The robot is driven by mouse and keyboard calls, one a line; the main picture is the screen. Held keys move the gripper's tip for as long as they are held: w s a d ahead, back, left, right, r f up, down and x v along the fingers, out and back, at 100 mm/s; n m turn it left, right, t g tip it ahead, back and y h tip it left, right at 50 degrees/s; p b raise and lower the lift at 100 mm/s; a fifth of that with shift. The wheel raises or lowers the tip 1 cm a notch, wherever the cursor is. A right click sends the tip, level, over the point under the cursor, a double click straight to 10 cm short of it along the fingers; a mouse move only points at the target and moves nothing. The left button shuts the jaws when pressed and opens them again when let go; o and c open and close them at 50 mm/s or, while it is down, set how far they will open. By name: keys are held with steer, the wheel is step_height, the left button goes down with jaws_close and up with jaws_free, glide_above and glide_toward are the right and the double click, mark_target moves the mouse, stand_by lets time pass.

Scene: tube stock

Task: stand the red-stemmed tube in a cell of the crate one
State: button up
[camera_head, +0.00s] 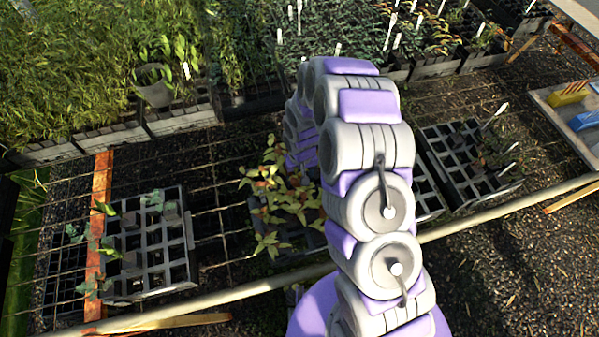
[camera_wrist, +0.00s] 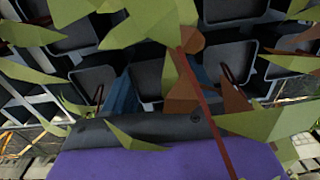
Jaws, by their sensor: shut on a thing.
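In the wrist view my gripper (camera_wrist: 163,88) has its blue fingers low among dark square tubes and crate cells. It is shut on a tube whose body is mostly hidden by leaves. A red stem (camera_wrist: 208,105) with green and brown leaves crosses close in front of the gripper; I take it as the held red-stemmed tube's. In the head view my arm hides the gripper, beside yellow-green and reddish leaves (camera_head: 270,205) over the middle crate. I cannot tell which crate is crate one. The left crate (camera_head: 150,294) has many bare cells and a few seedlings along its left and back.
A right crate (camera_head: 462,184) holds a few plants and white labels. Dense planted trays (camera_head: 180,122) line the back. A pale pole (camera_head: 490,215) crosses in front of the crates. A tray with coloured items (camera_head: 547,96) stands far right.

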steer(key=shift+s+f, duration=0.4)
steer(key=shift+f, duration=0.15)
stand_by(0.5)
steer(key=o, duration=1.6)
steer(key=shift+s+f, duration=0.15)
steer(key=shift+s, duration=0.1)
steer(key=r, duration=0.6)
steer(key=r+p, duration=0.1)
steer(key=r, duration=0.5)
steer(key=w+r+p, duration=0.1)
steer(key=r, duration=0.5)
steer(key=shift+w+r, duration=0.1)
steer(key=shift+r, duration=0.1)
steer(key=shift+a, duration=0.1)
